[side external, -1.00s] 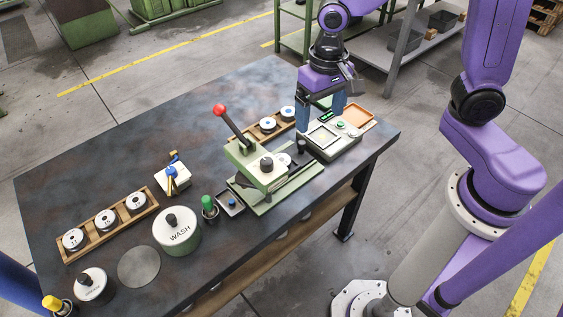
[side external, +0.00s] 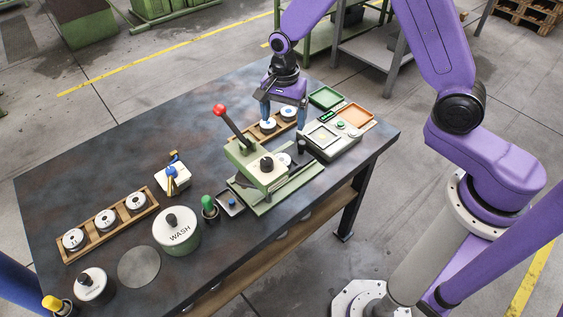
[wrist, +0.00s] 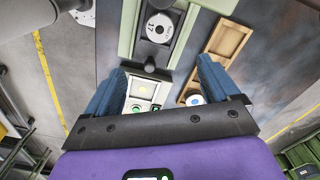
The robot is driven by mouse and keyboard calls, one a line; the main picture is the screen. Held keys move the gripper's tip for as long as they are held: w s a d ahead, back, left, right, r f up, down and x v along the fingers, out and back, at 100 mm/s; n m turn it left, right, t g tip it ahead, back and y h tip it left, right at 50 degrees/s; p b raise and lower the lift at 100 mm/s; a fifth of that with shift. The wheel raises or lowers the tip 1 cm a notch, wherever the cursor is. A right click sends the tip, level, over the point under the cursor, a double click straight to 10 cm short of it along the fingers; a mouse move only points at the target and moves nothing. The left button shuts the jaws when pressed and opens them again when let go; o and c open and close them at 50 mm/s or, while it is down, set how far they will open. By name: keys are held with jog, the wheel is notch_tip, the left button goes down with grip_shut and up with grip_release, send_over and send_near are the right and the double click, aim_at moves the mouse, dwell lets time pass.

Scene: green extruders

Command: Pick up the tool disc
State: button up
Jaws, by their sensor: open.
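Several white discs are in view; I cannot tell which one is called the tool disc. Two with blue centres, such as the right one (side external: 288,113), sit in a wooden rack (side external: 254,139) behind the press. One blue-centred disc shows in the wrist view (wrist: 195,99) beside my right finger, partly hidden. A disc (wrist: 159,28) lies on the green press. Several numbered discs, such as the middle one (side external: 105,219), sit in the left rack (side external: 73,256). My gripper (side external: 283,121) is open and empty, its blue fingers above the rack behind the press.
The green press (side external: 262,172) with a red-knobbed lever (side external: 219,110) stands close in front of my gripper. A device with buttons (side external: 331,137), a green tray (side external: 326,97) and an orange tray (side external: 355,115) are to the right. The table's back left is clear.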

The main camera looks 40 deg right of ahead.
send_over(281, 159)
jog(key=f, duration=0.6)
jog(key=d+f, duration=0.1)
jog(key=f, duration=0.2)
jog(key=shift+s+a+f, duration=0.1)
jog(key=shift+a+f, duration=0.05)
jog(key=shift+f, duration=0.7)
jog(key=shift+w+a+f, duration=0.1)
jog(key=shift+a+f, duration=0.1)
jog(key=shift+f, duration=0.7)
jog(key=shift+s+a+f, duration=0.1)
jog(key=shift+a+f, duration=0.05)
jog(key=shift+f, duration=0.7)
jog(key=shift+c, duration=0.4)
jog(key=c, duration=1.4)
jog(key=shift+r, duration=0.2)
